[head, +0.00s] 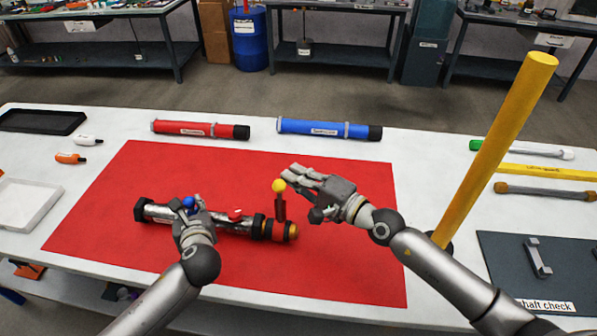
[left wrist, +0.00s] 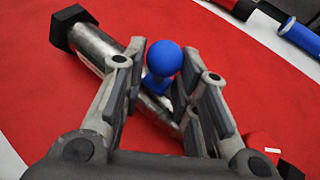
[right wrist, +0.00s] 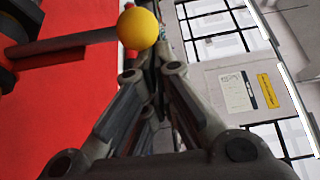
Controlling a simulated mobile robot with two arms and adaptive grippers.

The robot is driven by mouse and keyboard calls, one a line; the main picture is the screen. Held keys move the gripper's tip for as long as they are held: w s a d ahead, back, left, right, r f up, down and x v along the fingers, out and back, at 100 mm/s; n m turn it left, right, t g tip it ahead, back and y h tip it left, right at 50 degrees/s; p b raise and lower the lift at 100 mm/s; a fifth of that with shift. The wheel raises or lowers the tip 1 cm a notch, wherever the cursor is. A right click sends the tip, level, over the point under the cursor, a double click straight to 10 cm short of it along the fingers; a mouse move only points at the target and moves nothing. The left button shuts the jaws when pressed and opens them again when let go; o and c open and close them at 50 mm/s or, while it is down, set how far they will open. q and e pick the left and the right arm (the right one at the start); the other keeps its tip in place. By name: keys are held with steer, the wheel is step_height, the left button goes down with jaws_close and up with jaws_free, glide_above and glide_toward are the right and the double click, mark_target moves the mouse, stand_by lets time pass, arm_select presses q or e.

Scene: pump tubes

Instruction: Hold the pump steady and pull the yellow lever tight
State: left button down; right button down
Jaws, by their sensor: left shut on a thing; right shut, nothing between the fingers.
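The pump, a steel tube with black fittings (head: 157,212), lies across the red mat. It also shows in the left wrist view (left wrist: 97,47). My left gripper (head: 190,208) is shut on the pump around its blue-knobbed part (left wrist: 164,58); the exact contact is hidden. The yellow lever, with a yellow ball (head: 279,185) on a dark red arm, stands upright at the pump's right end. My right gripper (head: 300,176) is shut and empty, just right of the lever. In the right wrist view the yellow ball (right wrist: 138,28) is beside its fingertips, contact unclear.
A red tube (head: 200,129) and a blue tube (head: 328,129) lie behind the red mat (head: 110,235). A tall yellow post (head: 495,150) stands right of my right arm. A white tray (head: 28,205) is at left, a dark shaft check panel (head: 505,265) at right.

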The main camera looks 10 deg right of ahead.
arm_select(q)
steer(key=shift+d+f, duration=0.1)
steer(key=shift+f, duration=0.05)
arm_select(e)
steer(key=s+a+n+t+y, duration=0.1)
steer(key=s+a+n+y, duration=0.2)
steer(key=s+n, duration=0.4)
steer(key=shift+s+a+f+n+t+y, duration=0.15)
steer(key=shift+s+a+n+t+y, duration=0.3)
steer(key=shift+s, duration=1)
steer(key=shift+s+a, duration=0.1)
steer(key=shift+a, duration=0.05)
step_height(320, 180, up, 3)
steer(key=w+d, duration=0.2)
steer(key=v, duration=0.9)
steer(key=shift+d+f, duration=0.4)
steer(key=shift+d, duration=0.05)
